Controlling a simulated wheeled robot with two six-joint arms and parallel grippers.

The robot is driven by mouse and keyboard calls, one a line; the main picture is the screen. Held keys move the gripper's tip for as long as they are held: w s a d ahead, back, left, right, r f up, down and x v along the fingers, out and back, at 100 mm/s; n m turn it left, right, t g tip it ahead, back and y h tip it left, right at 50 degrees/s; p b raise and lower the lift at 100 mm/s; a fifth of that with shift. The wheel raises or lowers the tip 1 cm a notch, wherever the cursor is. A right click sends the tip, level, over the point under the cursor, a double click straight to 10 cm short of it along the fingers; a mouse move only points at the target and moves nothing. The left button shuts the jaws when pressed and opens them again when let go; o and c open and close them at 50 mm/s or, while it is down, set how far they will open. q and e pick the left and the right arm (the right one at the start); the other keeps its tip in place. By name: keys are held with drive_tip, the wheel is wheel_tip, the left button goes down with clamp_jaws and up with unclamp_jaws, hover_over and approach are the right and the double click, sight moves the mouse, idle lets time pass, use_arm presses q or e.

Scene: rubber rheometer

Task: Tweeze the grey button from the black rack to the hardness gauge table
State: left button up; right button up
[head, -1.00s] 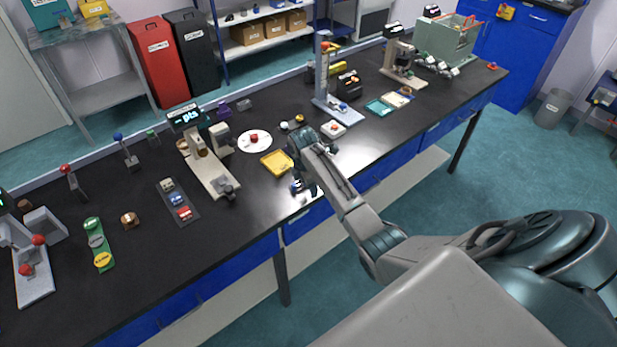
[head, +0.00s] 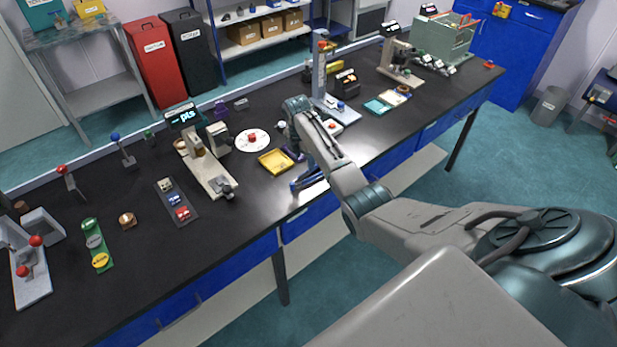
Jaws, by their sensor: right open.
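A dark, flat rack (head: 190,218) lies on the black bench, left of centre. It holds a pale grey-beige button (head: 165,185), a blue one (head: 174,199) and a red one (head: 183,213) in a row. My right gripper (head: 292,170) is open and appears empty, beside the yellow tray, well to the right of the rack. A beige instrument (head: 214,172) with a "pts" display (head: 184,117) stands behind the rack. A tall grey stand (head: 319,70) is further right. I cannot tell which is the hardness gauge. My left gripper is out of view.
A yellow tray (head: 265,164) and a white round plate with a red piece (head: 252,141) lie between rack and gripper. A green strip with round buttons (head: 88,225) and a brown piece (head: 127,221) lie left. The bench front between them is clear.

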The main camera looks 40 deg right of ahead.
drive_tip(key=f+b, duration=0.4)
drive_tip(key=f, duration=0.1)
drive_tip(key=f+b, duration=0.2)
drive_tip(key=f, duration=0.1)
drive_tip(key=shift+d, duration=0.35)
drive_tip(key=shift+d+f, duration=0.1)
drive_tip(key=shift+f, duration=0.25)
drive_tip(key=c, duration=0.7)
wheel_tip(320, 180, up, 7)
drive_tip(key=p, duration=0.7)
wheel_tip(320, 180, up, 5)
hover_over(306, 174)
drive_tip(key=s, duration=0.1)
drive_tip(key=shift+s+a, duration=0.1)
drive_tip(key=shift+a, duration=0.3)
